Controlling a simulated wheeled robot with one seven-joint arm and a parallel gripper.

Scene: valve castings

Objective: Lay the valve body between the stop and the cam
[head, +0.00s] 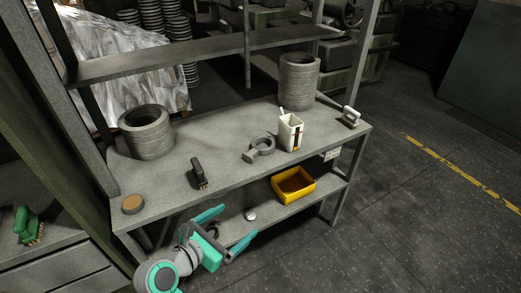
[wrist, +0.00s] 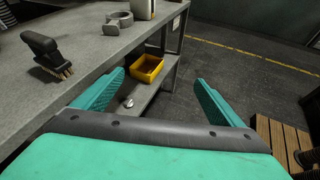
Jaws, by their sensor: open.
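My gripper (head: 233,232) is open and empty in front of the grey bench, out beside its lower shelf; both fingers also show in the wrist view (wrist: 160,84). A grey ring with a block-like foot (head: 263,145) lies on the bench top, and shows at the top of the wrist view (wrist: 119,20). A small pale metal piece (head: 251,216) lies on the lower shelf, beyond the fingers in the wrist view (wrist: 128,102). I cannot tell which of these, if any, is the valve body, stop or cam.
The bench top (head: 215,150) also holds a black brush (head: 198,172), a white cup (head: 290,132), two ribbed grey cylinders (head: 147,132), a round brown disc (head: 132,204) and a small metal item (head: 351,115). A yellow bin (head: 294,185) stands on the lower shelf.

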